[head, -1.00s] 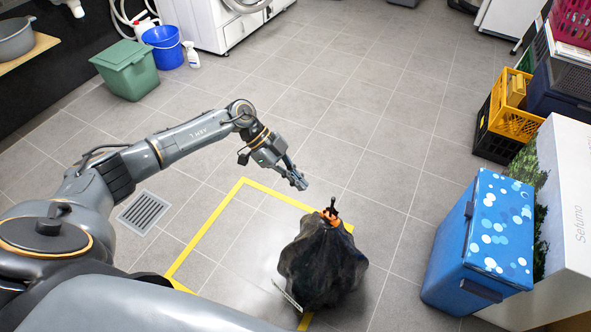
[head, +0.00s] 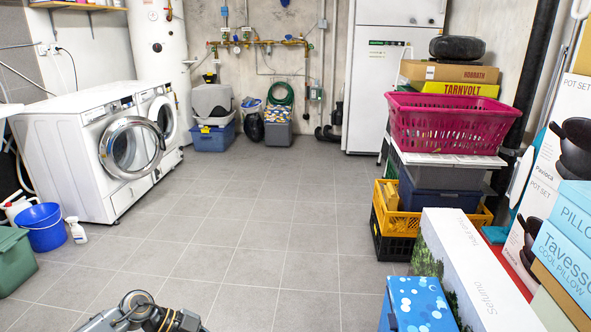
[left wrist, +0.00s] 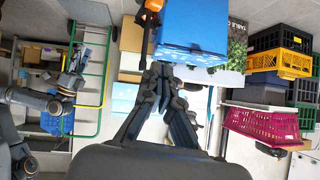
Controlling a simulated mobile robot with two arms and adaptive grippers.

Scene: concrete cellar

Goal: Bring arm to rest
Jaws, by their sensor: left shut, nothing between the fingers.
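My left gripper (left wrist: 163,75) shows in the left wrist view with its dark fingers together and nothing held between them. In the head view only a grey joint of my left arm (head: 150,314) shows at the bottom edge; the gripper itself is out of that picture.
The tiled floor (head: 250,225) ahead is clear. Washing machines (head: 90,150) and a blue bucket (head: 44,232) stand left. At right are the blue spotted box (head: 418,305), a white carton (head: 480,280) and stacked crates under a pink basket (head: 445,125).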

